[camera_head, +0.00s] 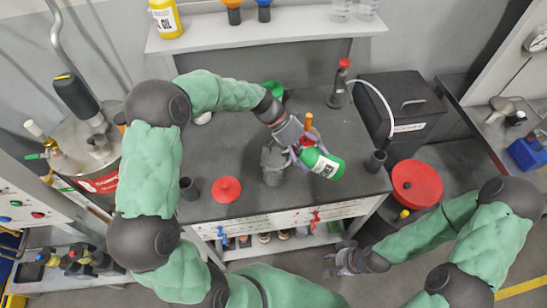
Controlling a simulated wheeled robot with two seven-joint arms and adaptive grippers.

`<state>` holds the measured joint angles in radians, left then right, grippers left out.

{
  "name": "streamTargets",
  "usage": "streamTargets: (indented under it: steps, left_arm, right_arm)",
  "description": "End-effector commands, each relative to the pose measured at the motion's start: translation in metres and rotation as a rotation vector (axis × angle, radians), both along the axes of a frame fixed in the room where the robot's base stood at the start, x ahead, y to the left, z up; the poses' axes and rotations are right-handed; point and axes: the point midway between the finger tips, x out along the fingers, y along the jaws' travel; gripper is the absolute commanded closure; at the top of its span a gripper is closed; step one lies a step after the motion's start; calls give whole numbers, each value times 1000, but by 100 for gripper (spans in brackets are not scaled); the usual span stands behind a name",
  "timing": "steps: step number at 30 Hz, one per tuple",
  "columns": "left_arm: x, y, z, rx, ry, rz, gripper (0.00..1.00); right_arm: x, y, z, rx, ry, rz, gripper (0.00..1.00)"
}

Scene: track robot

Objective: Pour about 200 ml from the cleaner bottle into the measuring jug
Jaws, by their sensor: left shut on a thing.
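The cleaner bottle (326,164), green with a white label, is in my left gripper (300,149) above the bench. It looks tilted, with its body to the lower right and the gripper at its upper left end. The measuring jug (272,167), a grey vessel, stands on the dark bench just left of the bottle. Its fill level cannot be read, and no liquid stream shows. My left gripper is shut on the bottle and partly hides it. My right gripper (345,259) is empty, low in front of the bench, with its fingers apart.
On the bench (235,150) are a red lid-like disc (226,189), dark cups (189,188) and a red-topped pump bottle (340,83). A black box (401,105) and a red round lid (417,185) stand to the right. A shelf (270,35) runs behind.

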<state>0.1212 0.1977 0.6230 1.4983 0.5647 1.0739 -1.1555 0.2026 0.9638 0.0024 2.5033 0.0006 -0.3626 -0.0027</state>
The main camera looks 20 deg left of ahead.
Motion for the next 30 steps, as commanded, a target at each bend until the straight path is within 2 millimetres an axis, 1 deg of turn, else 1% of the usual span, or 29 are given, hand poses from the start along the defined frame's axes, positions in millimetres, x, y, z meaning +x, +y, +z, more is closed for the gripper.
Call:
streamTargets:
  steps: [3, 18, 25, 30]
  left_arm:
    - [0, 1, 1, -22, -6, 1, 81]
    - [0, 2, 5, -50, -12, 1, 81]
    - [0, 1, 4, -38, -9, 2, 82]
    - [0, 2, 4, -52, -12, 2, 82]
  right_arm:
    - [0, 0, -5, 0, 0, 0, 60]
    - [0, 0, -9, 0, 0, 0, 60]
    - [0, 0, -6, 0, 0, 0, 60]
    - [0, 0, -10, 0, 0, 0, 60]
